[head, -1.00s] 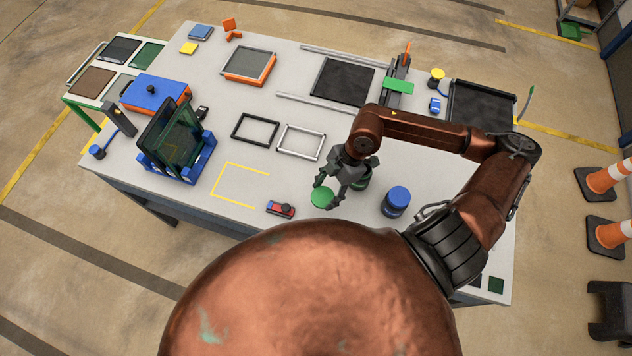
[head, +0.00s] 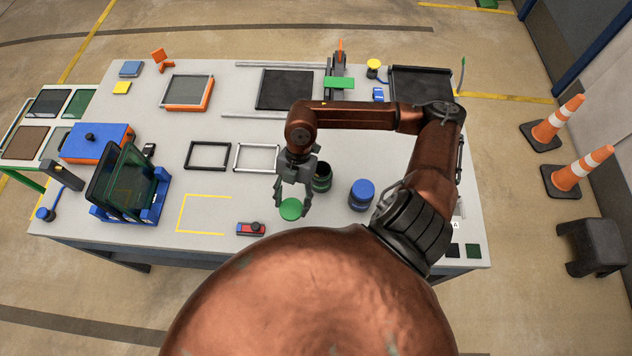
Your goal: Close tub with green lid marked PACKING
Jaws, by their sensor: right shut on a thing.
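A round green lid (head: 290,209) is held between the fingers of my right gripper (head: 291,209), which is shut on it and points down. A dark tub with a green band (head: 322,184) stands upright on the table just behind and right of the gripper. Its top looks open and dark inside. The lid is to the front left of this tub and apart from it. The PACKING marking is not readable. My left gripper is not in view.
A blue-lidded tub (head: 361,196) stands to the right, near my right forearm. A red tool (head: 250,229) lies at the front edge. Black and silver frames (head: 257,158) lie behind left. A blue rack with dark panels (head: 130,205) stands at left. The yellow-marked area (head: 205,213) is clear.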

